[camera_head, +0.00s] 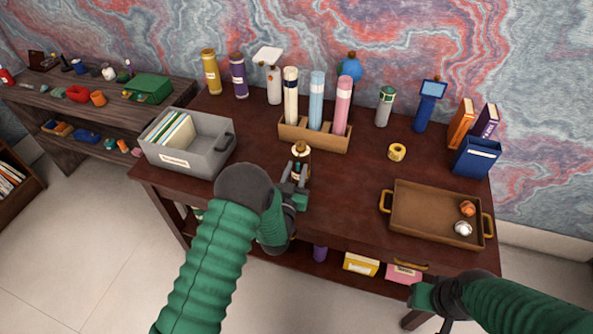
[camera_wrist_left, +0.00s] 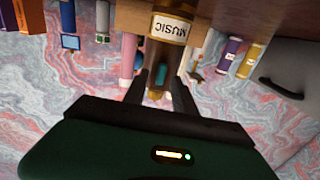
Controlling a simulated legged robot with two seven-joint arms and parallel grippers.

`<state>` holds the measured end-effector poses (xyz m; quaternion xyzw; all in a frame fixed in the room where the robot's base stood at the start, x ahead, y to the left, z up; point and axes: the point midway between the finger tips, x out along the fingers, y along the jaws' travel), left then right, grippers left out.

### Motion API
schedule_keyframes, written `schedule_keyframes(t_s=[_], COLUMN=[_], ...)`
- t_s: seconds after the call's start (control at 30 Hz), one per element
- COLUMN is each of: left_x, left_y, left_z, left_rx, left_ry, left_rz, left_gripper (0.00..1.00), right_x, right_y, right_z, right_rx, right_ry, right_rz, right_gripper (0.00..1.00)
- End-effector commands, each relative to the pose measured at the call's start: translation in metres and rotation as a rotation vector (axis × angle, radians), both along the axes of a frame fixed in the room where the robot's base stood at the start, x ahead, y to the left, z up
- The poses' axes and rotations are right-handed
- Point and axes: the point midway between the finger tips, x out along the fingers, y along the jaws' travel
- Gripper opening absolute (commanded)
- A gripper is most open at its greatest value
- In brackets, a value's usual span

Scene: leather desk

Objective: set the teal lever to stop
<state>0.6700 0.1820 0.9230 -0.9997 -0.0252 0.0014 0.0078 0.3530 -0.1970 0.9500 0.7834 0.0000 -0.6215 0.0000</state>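A small brown and golden device (camera_head: 301,149) stands near the front middle of the desk. In the left wrist view its label (camera_wrist_left: 170,27) reads MUSIC. A small teal part (camera_wrist_left: 161,58), which looks like the lever, shows below the label, between my left gripper's fingers. My left gripper (camera_wrist_left: 162,88) has its fingers apart, with the teal part and a brown part of the device between them. In the head view my left gripper (camera_head: 296,186) is close in front of the device. I cannot read any stop mark. My right gripper (camera_head: 424,297) is low at the desk's front right, away from the device.
A grey bin (camera_head: 215,140) with folders stands left, a wooden rack (camera_head: 315,137) with tubes behind the device. A brown tray (camera_head: 415,212), yellow tape roll (camera_head: 397,152) and blue box (camera_head: 477,157) are right. The desk between device and tray is clear.

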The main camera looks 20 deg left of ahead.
Motion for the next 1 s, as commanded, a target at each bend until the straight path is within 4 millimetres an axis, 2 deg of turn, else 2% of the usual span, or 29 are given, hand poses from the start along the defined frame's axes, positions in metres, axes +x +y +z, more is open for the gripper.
schedule_keyframes(t_s=[0.13,0.27,0.6,0.7,0.83,1.0], left_x=[-0.003,-0.022,-0.12,-0.143,-0.161,-0.168], left_y=[0.0,-0.002,-0.006,-0.007,-0.009,-0.009], left_z=[0.0,-0.001,-0.004,-0.004,-0.003,-0.001], left_rx=[0.0,0.0,0.001,0.001,-0.001,0.0], left_ry=[0.0,0.003,0.005,0.005,0.004,0.001], left_rz=[0.0,-0.001,-0.002,-0.001,-0.001,0.0], left_gripper=[0.33,0.33,0.33,0.33,0.33,0.33], right_x=[0.0,0.0,0.0,0.0,0.0,0.0], right_y=[0.0,0.0,0.0,0.0,0.0,0.0], right_z=[0.0,-0.003,-0.015,-0.017,-0.02,-0.02], right_rx=[0.0,0.0,0.0,0.0,0.0,0.0], right_ry=[0.0,0.0,0.0,0.0,0.0,0.0], right_rz=[0.0,0.0,0.0,0.0,0.0,0.0], right_gripper=[0.33,0.33,0.33,0.33,0.33,0.33])
